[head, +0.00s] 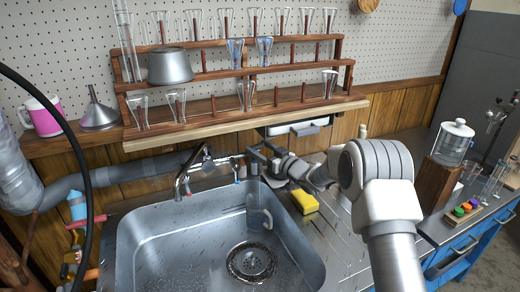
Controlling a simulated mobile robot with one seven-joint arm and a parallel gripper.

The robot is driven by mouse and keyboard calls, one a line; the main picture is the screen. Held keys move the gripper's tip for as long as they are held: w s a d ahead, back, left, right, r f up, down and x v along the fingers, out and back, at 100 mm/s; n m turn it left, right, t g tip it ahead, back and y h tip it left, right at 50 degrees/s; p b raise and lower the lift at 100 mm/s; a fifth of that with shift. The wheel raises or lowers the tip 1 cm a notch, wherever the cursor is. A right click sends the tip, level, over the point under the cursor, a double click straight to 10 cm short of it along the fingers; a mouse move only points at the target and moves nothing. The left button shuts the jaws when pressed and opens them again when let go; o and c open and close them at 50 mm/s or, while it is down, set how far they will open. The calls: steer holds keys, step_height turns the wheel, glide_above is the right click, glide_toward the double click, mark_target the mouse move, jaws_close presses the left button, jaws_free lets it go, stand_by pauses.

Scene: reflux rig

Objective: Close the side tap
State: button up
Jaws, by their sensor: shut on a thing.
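The side tap (237,168) is a small metal fitting with a blue end, behind the sink and just right of the main faucet (192,172). My gripper (253,160) reaches in from the right over the sink's back right corner. Its dark jaws are closed at the right of the side tap, on what looks like its handle. The jaws hide most of that part, so how far the tap is turned cannot be told.
The steel sink (135,240) lies below. A yellow sponge (304,201) sits on its right-hand drainer. A wooden rack (200,133) of glassware stands behind. A glass jar (453,143) stands on a wooden block at right. A black hose (84,165) hangs at left.

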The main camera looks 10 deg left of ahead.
steer(key=shift+c, duration=1.4)
steer(key=shift+f+b, duration=0.1)
steer(key=shift+b, duration=0.4)
steer(key=m+t+h+b, duration=0.1)
steer(key=b, duration=0.1)
steer(key=m+t+h+b, duration=0.1)
steer(key=t+b, duration=0.1)
steer(key=shift+s+a+f+h, duration=0.1)
steer(key=shift+s+a+h, duration=0.05)
steer(key=shift+h, duration=0.25)
steer(key=shift+m+t+h+b, duration=0.4)
steer(key=shift+m+h+b, duration=0.1)
steer(key=shift+m+b, duration=0.25)
steer(key=shift+r, duration=0.25)
steer(key=o, duration=1.3)
